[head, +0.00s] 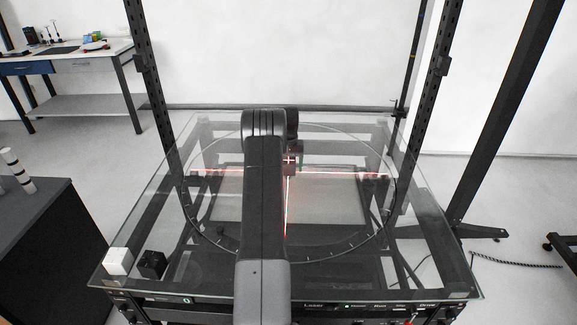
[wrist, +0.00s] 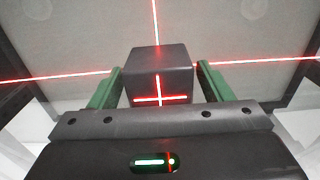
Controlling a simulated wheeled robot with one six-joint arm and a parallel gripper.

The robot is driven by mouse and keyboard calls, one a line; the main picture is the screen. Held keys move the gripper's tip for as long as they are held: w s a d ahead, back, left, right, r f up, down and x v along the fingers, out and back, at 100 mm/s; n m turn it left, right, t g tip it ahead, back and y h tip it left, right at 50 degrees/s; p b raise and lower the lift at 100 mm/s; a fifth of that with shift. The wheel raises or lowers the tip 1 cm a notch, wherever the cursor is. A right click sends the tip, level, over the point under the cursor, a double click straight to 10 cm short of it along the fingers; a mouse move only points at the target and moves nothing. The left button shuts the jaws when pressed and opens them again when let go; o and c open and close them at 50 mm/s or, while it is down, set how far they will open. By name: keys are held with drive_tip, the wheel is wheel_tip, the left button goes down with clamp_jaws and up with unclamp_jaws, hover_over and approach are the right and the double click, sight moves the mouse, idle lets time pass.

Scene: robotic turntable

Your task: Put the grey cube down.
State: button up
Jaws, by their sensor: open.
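The grey cube (wrist: 158,72) stands between the two green fingers of my gripper (wrist: 158,80) in the wrist view. A narrow gap shows on each side, so the gripper is open around the cube. Red laser lines cross on the cube's face. In the head view, the grey cube (head: 290,165) is small and partly hidden behind my arm, near the crossing of the red lines over the glass turntable (head: 335,240). My gripper's fingers are hidden by the arm in the head view.
A white cube (head: 118,261) and a black cube (head: 152,264) sit at the glass table's front left corner. Dark upright posts (head: 160,100) frame the table. A workbench (head: 75,65) stands at the back left. The glass right of my arm is clear.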

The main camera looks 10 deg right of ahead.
sight(289, 160)
drive_tip(key=shift+r, duration=0.15)
wheel_tip(289, 160, up, 12)
drive_tip(key=b, duration=0.2)
idle(0.4)
wheel_tip(289, 160, down, 13)
drive_tip(key=shift+r+p, duration=0.2)
drive_tip(key=shift+p, duration=0.8)
drive_tip(key=shift+r, duration=2)
